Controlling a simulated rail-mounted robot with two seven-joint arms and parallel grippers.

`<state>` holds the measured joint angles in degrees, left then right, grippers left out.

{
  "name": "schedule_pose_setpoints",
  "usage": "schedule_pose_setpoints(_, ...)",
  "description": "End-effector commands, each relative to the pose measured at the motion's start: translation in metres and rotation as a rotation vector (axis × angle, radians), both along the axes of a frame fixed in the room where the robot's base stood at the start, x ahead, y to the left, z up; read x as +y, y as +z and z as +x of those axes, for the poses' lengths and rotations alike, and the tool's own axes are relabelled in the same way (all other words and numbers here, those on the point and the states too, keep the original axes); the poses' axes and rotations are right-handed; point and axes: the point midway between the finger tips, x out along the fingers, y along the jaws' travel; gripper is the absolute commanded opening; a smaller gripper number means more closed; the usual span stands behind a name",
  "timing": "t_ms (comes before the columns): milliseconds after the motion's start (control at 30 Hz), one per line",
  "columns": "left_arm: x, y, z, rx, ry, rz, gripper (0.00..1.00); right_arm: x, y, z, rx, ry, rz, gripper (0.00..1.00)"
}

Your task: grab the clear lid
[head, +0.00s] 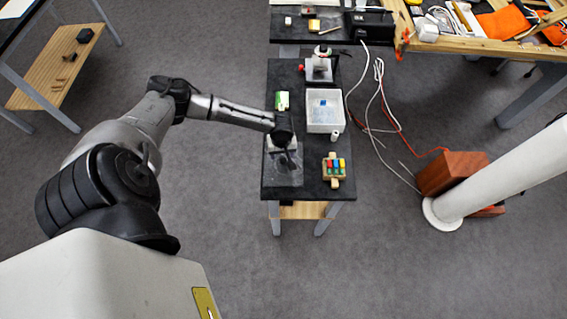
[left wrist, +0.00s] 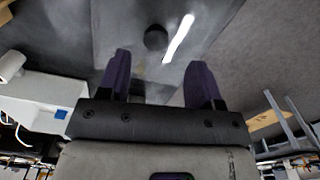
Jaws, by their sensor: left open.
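The clear lid (head: 287,177) lies at the near left corner of the narrow dark table (head: 310,191); my left gripper (head: 284,151) covers part of it from above. In the left wrist view, the lid (left wrist: 125,25) is a see-through sheet with a dark round knob (left wrist: 155,38) and a bright reflection. The knob is beyond the fingertips, roughly in line with the gap between them. My left gripper (left wrist: 158,75) is open, with nothing visible between its fingers. My right gripper is out of view.
A white tray (head: 325,128) with a blue item stands right of my left gripper. A wooden block with coloured pieces (head: 334,167) is at the near right.

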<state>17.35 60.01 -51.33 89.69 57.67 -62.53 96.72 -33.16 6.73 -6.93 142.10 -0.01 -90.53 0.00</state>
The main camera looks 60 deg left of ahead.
Motion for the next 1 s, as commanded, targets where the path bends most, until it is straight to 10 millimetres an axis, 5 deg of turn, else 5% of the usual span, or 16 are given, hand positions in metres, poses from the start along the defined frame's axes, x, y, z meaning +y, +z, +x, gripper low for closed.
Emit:
schedule_pose_setpoints(500, -0.008, -0.050, 0.003, 0.001, 0.000, 0.000, 0.59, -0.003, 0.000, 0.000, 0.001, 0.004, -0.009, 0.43)
schedule_pose_setpoints(833, -0.008, -0.053, 0.003, -0.001, -0.001, 0.001, 0.59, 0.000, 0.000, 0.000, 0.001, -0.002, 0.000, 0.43)
schedule_pose_setpoints(1000, -0.008, -0.053, 0.003, 0.000, -0.001, 0.000, 0.43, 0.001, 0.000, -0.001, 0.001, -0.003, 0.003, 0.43)
